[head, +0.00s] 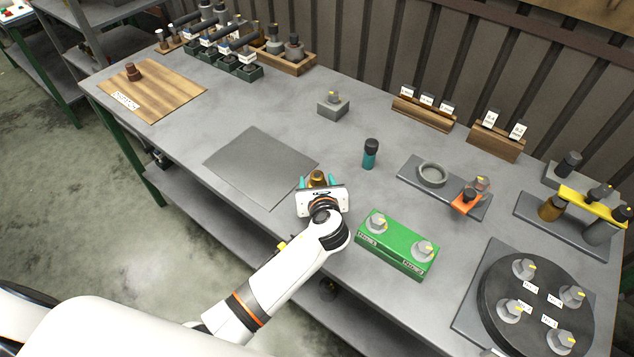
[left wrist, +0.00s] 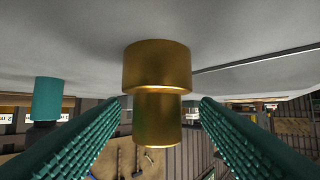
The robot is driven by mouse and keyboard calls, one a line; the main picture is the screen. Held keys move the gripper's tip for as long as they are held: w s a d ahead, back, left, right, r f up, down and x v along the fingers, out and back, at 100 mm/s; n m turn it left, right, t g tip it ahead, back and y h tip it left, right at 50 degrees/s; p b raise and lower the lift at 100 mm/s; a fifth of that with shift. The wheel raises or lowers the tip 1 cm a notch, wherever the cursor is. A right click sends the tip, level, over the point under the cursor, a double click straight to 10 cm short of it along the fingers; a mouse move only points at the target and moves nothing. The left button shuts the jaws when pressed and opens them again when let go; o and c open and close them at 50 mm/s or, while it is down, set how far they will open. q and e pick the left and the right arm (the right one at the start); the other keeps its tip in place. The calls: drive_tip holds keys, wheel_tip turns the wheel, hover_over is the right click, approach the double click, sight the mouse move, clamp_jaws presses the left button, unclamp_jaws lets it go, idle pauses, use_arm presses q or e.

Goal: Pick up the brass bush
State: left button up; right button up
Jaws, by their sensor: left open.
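The brass bush (left wrist: 157,92) is a gold stepped cylinder. It fills the middle of the left wrist view, between the two teal ribbed fingers of my left gripper (left wrist: 158,125). Dark gaps show between the fingers and the bush, so the gripper is open around it and not closed on it. In the head view the bush (head: 318,178) shows as a small brass top between the teal fingertips of the left gripper (head: 318,183), on the grey table near its front edge. Its lower part is hidden by the gripper body. My right gripper is not in view.
A green block (head: 396,246) with hex parts stands right of the gripper. A teal and black cylinder (head: 370,154) stands behind it. A thin grey plate (head: 260,165) lies to the left. A grey fixture with a ring (head: 432,175) is at the back right.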

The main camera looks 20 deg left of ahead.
sight(316, 175)
use_arm(q)
drive_tip(key=x, duration=0.2)
drive_tip(key=shift+w, duration=0.35)
drive_tip(key=shift+w+a+f, duration=0.1)
drive_tip(key=shift+w+a, duration=0.05)
drive_tip(key=shift+w, duration=0.15)
drive_tip(key=shift+w+a+f, duration=0.1)
drive_tip(key=c, duration=0.6)
clamp_jaws()
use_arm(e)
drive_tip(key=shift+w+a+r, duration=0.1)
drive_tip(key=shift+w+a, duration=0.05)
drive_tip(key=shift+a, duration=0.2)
